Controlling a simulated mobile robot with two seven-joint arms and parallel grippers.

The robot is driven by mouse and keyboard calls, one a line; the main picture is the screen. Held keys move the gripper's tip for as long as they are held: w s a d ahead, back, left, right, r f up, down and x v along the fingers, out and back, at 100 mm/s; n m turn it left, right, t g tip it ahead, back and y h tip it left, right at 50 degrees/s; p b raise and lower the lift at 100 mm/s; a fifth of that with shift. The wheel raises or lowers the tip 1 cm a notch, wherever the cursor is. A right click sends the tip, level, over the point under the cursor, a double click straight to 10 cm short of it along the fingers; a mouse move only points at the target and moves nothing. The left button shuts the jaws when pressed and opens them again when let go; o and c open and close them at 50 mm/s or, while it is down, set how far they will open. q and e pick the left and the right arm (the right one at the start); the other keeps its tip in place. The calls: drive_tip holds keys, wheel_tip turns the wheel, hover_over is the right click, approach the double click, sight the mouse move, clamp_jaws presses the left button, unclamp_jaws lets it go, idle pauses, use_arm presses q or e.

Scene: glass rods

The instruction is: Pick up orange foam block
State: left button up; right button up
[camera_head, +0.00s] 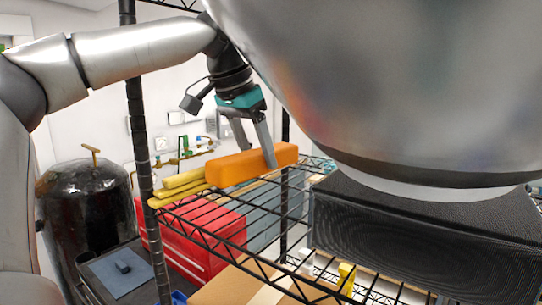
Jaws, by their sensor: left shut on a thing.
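The orange foam block (230,170) lies lengthwise at the upper wire shelf (215,222), on or just above it; I cannot tell which. My left gripper (256,160) comes down from above and is shut on the block, with one finger in front of its near face. The other finger is partly hidden behind the block's top edge. My right gripper is not in view.
Yellow blocks (180,187) lie just left of the orange block. A large grey part fills the upper right. A black ribbed box (400,235) stands at the right. A dark shelf post (143,150) rises at the left. A red toolbox (190,240) sits below the shelf.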

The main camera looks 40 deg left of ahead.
sight(212, 176)
use_arm(q)
drive_tip(key=shift+s+b, duration=1.85)
drive_tip(key=shift+s, duration=3.6)
